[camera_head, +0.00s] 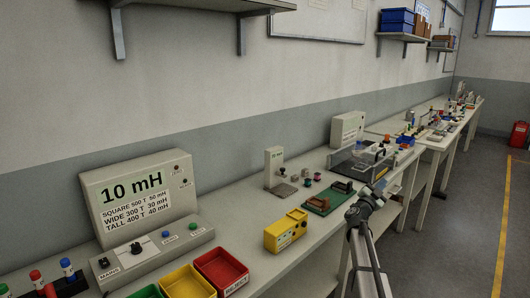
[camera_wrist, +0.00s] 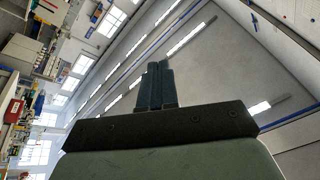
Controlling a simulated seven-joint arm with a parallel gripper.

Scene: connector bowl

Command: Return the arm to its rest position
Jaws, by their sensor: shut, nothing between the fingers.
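My gripper (camera_wrist: 155,68) shows in the wrist view with its two dark fingers together and nothing between them. It points toward the ceiling and windows of the room. In the head view my arm rises at the lower right in front of the bench, and its upper end (camera_head: 370,192) is near the bench's front edge, beside the green board. The fingers are too small to make out clearly there.
A bench (camera_head: 240,232) runs along the wall. It holds a display unit (camera_head: 138,190) reading 10 mH, a red bin (camera_head: 221,271), a yellow bin (camera_head: 188,284), a yellow box (camera_head: 286,232), a green board (camera_head: 325,204) and a clear case (camera_head: 350,166). The floor (camera_head: 455,235) at right is clear.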

